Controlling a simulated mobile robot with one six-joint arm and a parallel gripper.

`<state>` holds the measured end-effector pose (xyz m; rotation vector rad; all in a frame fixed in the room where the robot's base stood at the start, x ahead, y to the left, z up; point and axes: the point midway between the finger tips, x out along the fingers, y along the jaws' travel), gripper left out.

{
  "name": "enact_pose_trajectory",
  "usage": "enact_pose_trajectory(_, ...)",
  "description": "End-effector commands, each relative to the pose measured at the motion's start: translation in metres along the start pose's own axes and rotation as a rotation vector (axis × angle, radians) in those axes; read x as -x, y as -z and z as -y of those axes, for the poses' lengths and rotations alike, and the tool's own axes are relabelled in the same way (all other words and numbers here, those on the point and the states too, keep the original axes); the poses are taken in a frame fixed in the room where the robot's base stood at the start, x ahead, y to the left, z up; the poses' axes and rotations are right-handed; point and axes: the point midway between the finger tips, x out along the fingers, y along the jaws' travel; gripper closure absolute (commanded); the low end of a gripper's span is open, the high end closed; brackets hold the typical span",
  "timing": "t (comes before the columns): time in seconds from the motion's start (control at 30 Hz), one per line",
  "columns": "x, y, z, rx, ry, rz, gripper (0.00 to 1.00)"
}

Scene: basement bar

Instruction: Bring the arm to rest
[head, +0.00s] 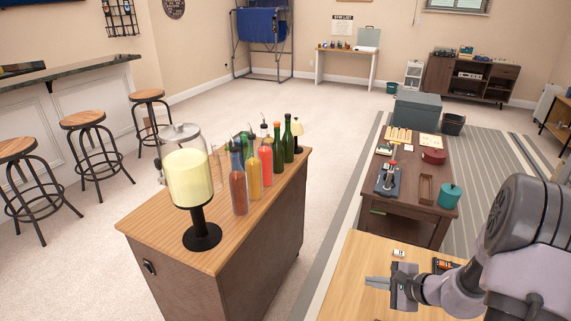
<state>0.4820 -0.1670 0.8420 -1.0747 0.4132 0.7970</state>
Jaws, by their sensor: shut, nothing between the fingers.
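My gripper (378,283) is at the lower right, at the end of my arm, which comes in from the right edge. Its fingers point left and are shut with nothing between them. It is above the light wooden table (345,262) in the foreground. How high it is above the tabletop is hard to tell.
A small white item (399,253) and a dark item with orange (444,265) lie close to my gripper. A wooden cabinet (140,232) to the left holds a drink dispenser (188,178) and several bottles (266,163). A dark low table (405,205) stands behind.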

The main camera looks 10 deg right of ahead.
Motion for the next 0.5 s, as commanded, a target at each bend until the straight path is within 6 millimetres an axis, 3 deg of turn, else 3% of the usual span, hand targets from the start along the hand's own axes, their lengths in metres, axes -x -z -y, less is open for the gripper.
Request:
enact_pose_trajectory(0.03,0.013,-0.049,0.02,0.117,-0.034,0.045,1.0)
enact_pose_trajectory(0.1,0.037,-0.12,0.03,0.292,-0.106,0.106,1.0)
enact_pose_trajectory(0.2,0.084,-0.215,0.019,0.574,-0.218,0.153,1.0)
enact_pose_trajectory(0.23,0.1,-0.238,0.011,0.657,-0.249,0.154,1.0)
enact_pose_trajectory(0.33,0.151,-0.289,-0.022,0.924,-0.329,0.117,1.0)
enact_pose_trajectory(0.4,0.181,-0.304,-0.042,1.078,-0.356,0.063,1.0)
enact_pose_trajectory(0.5,0.21,-0.309,-0.059,1.229,-0.362,-0.017,1.0)
